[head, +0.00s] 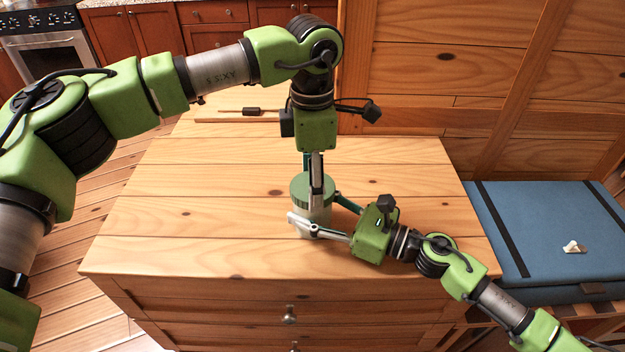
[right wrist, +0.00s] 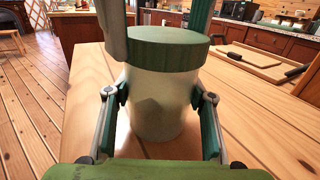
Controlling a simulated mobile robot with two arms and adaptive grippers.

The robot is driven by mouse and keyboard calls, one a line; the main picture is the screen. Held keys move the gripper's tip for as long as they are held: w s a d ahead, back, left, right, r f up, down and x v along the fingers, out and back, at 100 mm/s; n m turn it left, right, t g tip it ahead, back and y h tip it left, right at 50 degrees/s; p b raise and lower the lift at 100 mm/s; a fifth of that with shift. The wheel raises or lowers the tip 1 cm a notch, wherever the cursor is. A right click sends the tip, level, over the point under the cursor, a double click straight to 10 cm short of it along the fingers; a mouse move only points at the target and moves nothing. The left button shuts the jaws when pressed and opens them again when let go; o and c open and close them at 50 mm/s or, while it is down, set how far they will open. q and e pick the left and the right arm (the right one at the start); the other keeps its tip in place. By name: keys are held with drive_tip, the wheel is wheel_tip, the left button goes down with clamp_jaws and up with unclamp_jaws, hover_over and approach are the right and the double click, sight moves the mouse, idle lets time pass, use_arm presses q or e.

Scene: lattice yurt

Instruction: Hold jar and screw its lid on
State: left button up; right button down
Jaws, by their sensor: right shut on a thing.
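A pale, whitish jar (right wrist: 160,103) stands upright on the wooden top of a chest of drawers. A green lid (right wrist: 165,50) sits level on its mouth, with no gap visible in the right wrist view; whether it is threaded tight cannot be seen. My right gripper (head: 305,228) is shut on the jar's body from the side, a finger on either side of it. My left gripper (head: 314,190) points straight down from above, its fingers on opposite sides of the lid (head: 313,186). I cannot tell whether they press on it.
The chest top (head: 200,215) is clear around the jar. Behind lies a wooden board (head: 225,116) with a dark-handled tool (head: 260,111). A wooden wall (head: 450,80) rises behind right. A blue cushion (head: 550,230) with a small pale object (head: 573,247) lies at right.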

use_arm(q)
drive_tip(key=o, duration=1.2)
drive_tip(key=shift+o, duration=0.2)
drive_tip(key=shift+r, duration=2.25)
drive_tip(key=shift+c, duration=0.3)
wheel_tip(320, 180, up, 2)
drive_tip(key=n, duration=0.4)
drive_tip(key=shift+r+n, duration=0.15)
drive_tip(key=shift+n, duration=0.15)
drive_tip(key=shift+r+n, duration=0.3)
drive_tip(key=shift+n, duration=0.4)
drive_tip(key=shift+r+n, duration=0.3)
drive_tip(key=shift+n, duration=0.4)
drive_tip(key=shift+f, duration=0.1)
